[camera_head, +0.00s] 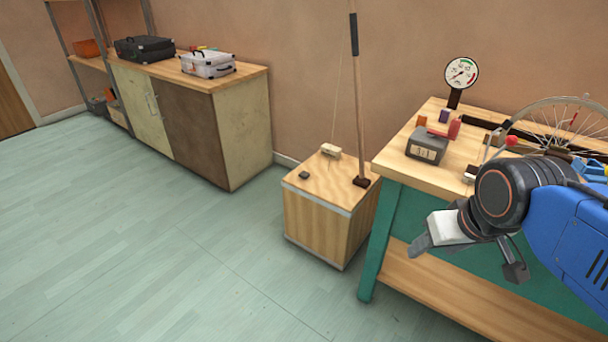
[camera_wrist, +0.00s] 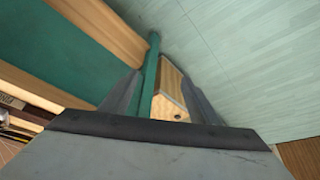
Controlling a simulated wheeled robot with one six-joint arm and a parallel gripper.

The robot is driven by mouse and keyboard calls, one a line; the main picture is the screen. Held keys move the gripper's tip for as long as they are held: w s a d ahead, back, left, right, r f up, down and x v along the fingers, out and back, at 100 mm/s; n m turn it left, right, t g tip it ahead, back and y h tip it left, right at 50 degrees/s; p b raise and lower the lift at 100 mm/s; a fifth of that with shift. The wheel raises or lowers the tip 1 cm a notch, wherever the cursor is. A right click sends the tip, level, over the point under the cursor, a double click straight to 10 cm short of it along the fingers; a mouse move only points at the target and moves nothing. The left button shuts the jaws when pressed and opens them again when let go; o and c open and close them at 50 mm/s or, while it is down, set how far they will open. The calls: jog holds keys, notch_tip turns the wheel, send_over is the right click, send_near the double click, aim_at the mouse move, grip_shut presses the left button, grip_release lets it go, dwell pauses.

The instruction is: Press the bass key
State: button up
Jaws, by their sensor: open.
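A wooden box (camera_head: 318,216) with a tall stick (camera_head: 356,110) and a string stands on the floor, like a box bass. On its top lie a small dark piece (camera_head: 304,175) and a pale block (camera_head: 330,150); I cannot tell which, if either, is the bass key. My gripper (camera_head: 420,243) is open and empty, in front of the green workbench, right of the box and apart from it. In the wrist view the box (camera_wrist: 170,92) shows beyond and between the spread fingers, with a small dark spot on it.
The green workbench (camera_head: 375,245) stands close right of the box, carrying a counter (camera_head: 426,146), a dial gauge (camera_head: 461,73) and a spoked wheel (camera_head: 555,125). A cabinet (camera_head: 190,120) with two cases stands at the back left. Floor left of the box is clear.

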grip_shut()
dwell(1.6)
